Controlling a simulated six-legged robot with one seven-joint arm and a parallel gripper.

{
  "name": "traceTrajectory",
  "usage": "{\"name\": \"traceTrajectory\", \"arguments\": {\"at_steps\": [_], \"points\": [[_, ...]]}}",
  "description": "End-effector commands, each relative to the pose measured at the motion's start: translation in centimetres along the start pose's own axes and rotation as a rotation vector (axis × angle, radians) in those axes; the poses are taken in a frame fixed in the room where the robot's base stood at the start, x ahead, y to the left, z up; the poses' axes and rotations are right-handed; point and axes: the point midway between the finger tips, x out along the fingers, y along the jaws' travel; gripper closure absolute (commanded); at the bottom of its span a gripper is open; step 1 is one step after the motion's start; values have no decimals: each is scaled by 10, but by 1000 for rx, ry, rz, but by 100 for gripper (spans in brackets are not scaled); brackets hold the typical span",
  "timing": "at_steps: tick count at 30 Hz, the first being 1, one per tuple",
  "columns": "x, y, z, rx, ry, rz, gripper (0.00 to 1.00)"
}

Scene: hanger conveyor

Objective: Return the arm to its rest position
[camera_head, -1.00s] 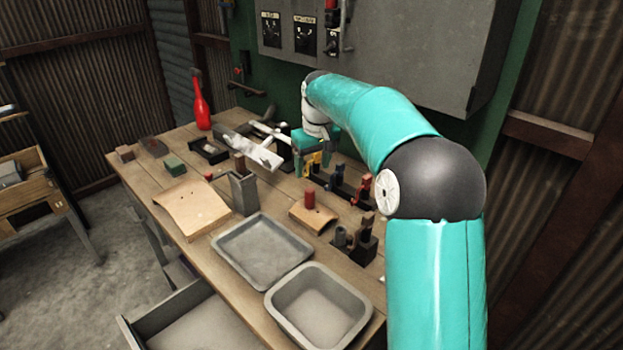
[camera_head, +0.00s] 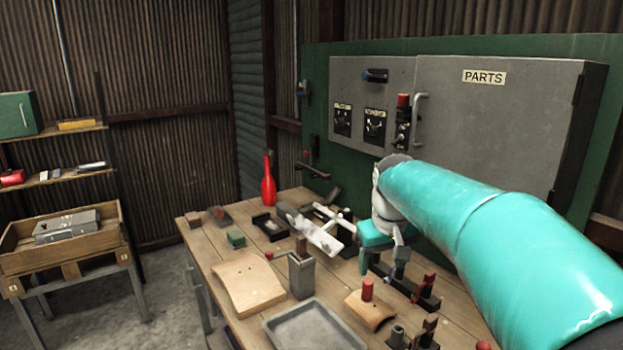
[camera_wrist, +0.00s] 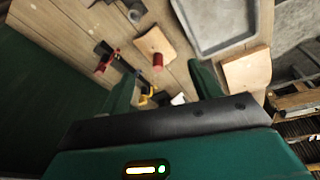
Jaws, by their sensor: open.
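My teal arm reaches from the lower right of the head view over the workbench. My gripper (camera_head: 382,258) hangs above the bench's back right part, near a row of small clamps (camera_head: 405,284) with red handles. In the wrist view, the two green fingers of my gripper (camera_wrist: 165,85) stand apart. Between and beyond them I see a small yellow part (camera_wrist: 148,96) and a white piece, both partly hidden. No held object is visible between the fingers.
The wooden bench (camera_head: 335,277) carries a grey tray (camera_head: 312,328), a curved wooden board (camera_head: 248,284), a grey upright holder (camera_head: 301,275) and a red bottle (camera_head: 268,182). A grey parts cabinet (camera_head: 490,125) stands close behind my arm. A shelf unit (camera_head: 60,182) is at left.

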Motion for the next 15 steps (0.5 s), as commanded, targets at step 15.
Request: {"name": "traceTrajectory", "arguments": {"at_steps": [15], "points": [[-39, -33, 142, 128, 127, 43, 37]]}}
